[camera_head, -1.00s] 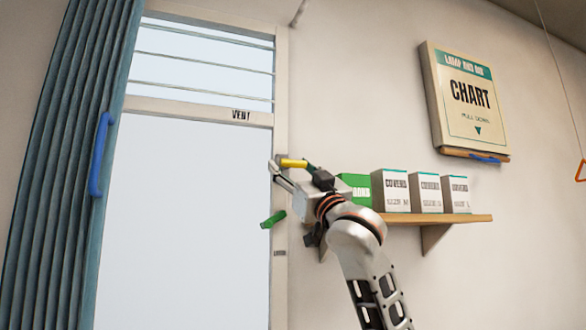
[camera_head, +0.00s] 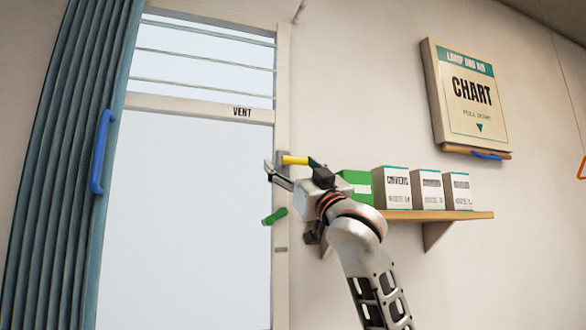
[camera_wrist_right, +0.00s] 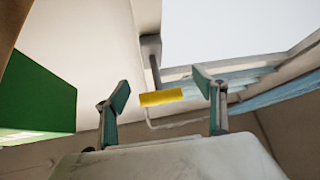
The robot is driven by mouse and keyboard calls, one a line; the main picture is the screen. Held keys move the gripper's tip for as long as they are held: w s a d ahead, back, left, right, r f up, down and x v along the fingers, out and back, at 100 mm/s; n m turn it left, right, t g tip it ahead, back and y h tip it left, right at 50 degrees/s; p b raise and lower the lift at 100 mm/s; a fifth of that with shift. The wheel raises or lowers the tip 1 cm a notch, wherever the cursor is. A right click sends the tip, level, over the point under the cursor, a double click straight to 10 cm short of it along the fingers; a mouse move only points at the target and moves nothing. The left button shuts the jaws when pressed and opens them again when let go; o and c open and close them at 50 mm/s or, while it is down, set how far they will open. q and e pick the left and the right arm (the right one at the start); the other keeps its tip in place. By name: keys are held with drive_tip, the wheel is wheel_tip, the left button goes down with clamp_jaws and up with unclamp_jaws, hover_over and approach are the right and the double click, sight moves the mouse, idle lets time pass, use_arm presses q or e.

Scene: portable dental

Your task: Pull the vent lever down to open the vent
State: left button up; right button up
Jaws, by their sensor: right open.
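The vent lever's yellow grip (camera_head: 295,160) is at the right side of the window frame, below the label VENT (camera_head: 242,112). In the right wrist view the yellow grip (camera_wrist_right: 160,97) lies crosswise between the fingers, with a dark rod from a grey bracket (camera_wrist_right: 151,46) above it. My right gripper (camera_head: 290,170) is open around the grip; its fingers (camera_wrist_right: 162,90) stand apart on either side, and I see no clear contact. The vent (camera_head: 205,60) is the top pane, crossed by thin horizontal lines. My left gripper is not in view.
A wooden shelf (camera_head: 460,216) with a green box (camera_head: 357,184) and several white boxes (camera_head: 396,187) is close on the right. A chart (camera_head: 470,95) hangs above; a blue-handled curtain (camera_head: 65,150) hangs left.

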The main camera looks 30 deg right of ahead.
drive_tip(key=v, duration=1.2)
drive_tip(key=shift+w+f, duration=0.1)
